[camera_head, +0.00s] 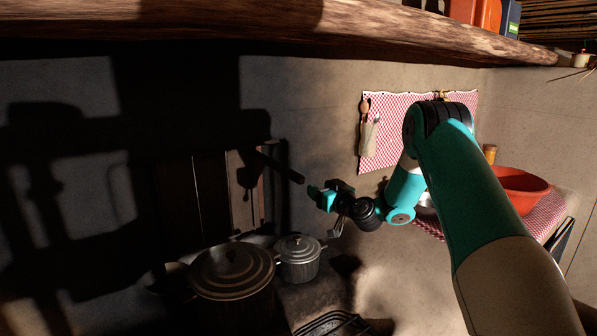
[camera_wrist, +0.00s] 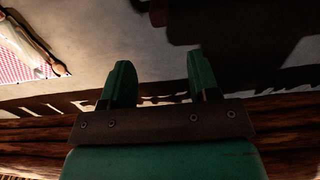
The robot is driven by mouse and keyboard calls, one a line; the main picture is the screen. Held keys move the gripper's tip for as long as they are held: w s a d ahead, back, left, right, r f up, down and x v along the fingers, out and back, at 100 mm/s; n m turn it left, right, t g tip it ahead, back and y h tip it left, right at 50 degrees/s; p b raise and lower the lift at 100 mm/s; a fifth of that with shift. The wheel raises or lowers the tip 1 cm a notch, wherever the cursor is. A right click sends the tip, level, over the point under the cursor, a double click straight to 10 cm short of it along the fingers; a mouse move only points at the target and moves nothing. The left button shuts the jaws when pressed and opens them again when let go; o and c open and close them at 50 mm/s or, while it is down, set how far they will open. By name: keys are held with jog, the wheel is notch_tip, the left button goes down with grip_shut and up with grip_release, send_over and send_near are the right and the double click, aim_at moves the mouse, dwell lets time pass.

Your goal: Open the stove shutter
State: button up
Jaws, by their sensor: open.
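A panel of upright wooden boards (camera_head: 212,195), which looks like the stove shutter, stands in shadow against the wall behind the pots in the head view. A lighter board lies along its right side. A dark bar (camera_head: 282,166) juts out near its upper right. My gripper (camera_head: 318,196) is to the right of the panel and bar, apart from both as far as I can tell. In the wrist view my gripper (camera_wrist: 160,78) has its two green fingers spread, with nothing between them but wall. The panel cannot be made out there.
A large lidded pot (camera_head: 232,275) and a smaller one (camera_head: 299,258) stand below the panel. A thick log shelf (camera_head: 300,20) runs overhead. A checked cloth (camera_head: 400,110) hangs on the wall. A red basin (camera_head: 520,188) sits at right.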

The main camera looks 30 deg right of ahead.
aim_at(302, 179)
jog(key=w+p, duration=0.1)
jog(key=w, duration=0.3)
jog(key=w+p, duration=0.1)
jog(key=w, duration=0.3)
jog(key=w+p, duration=0.2)
jog(key=w, duration=0.2)
jog(key=shift+w+a, duration=0.15)
jog(key=shift+a, duration=0.1)
jog(key=shift+c, duration=0.2)
grip_shut()
